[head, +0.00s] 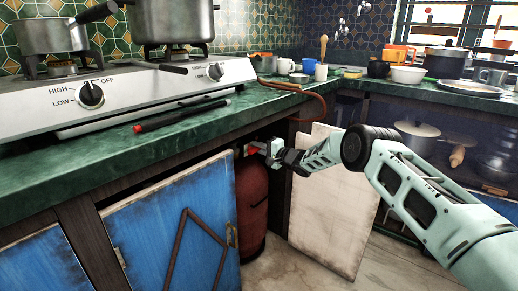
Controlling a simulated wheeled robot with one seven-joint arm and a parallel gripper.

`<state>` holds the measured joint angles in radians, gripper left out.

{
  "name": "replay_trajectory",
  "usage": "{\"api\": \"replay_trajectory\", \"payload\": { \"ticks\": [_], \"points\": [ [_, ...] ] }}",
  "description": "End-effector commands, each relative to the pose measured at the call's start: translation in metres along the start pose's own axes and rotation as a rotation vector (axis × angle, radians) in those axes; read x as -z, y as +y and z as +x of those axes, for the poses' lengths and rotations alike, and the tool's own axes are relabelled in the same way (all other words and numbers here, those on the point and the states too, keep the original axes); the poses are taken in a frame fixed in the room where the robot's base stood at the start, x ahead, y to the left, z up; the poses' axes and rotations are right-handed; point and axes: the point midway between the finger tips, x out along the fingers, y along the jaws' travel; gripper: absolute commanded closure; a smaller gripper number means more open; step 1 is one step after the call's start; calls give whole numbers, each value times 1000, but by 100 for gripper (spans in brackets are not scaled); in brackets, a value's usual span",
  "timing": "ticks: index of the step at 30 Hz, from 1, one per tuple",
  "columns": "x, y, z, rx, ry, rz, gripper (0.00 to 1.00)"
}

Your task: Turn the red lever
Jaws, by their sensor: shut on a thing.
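The red lever (251,150) shows as a small red patch at the top of a red gas cylinder (251,205), in the cabinet opening under the counter. My gripper (262,148) is at the cylinder's top and is shut on the red lever. My wrist and fingers hide part of the lever, so its exact angle cannot be told. The cylinder stands upright between the blue door and the open pale door.
A blue cabinet door (165,235) stands left of the cylinder and an open pale door (325,205) right of it, close under my arm. The green counter edge (120,165) overhangs the opening. A gas hotplate (130,90) with pots and a hose (322,105) are above.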

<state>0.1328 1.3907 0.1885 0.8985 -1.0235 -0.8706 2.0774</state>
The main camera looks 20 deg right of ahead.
Motion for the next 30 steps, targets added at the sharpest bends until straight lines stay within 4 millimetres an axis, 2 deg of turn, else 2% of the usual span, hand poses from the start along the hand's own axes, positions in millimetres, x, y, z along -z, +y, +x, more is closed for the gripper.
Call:
{"api": "replay_trajectory", "payload": {
  "ticks": [9, 21, 22, 24, 30],
  "points": [
    [0, 3, 0, -1, 0, 72, 100],
    [0, 3, 0, -1, -1, 77, 100],
    [0, 3, 0, -1, -1, 77, 87],
    [0, 3, 0, -1, -1, 77, 67],
    [0, 3, 0, -1, -1, 77, 67]
  ]
}}
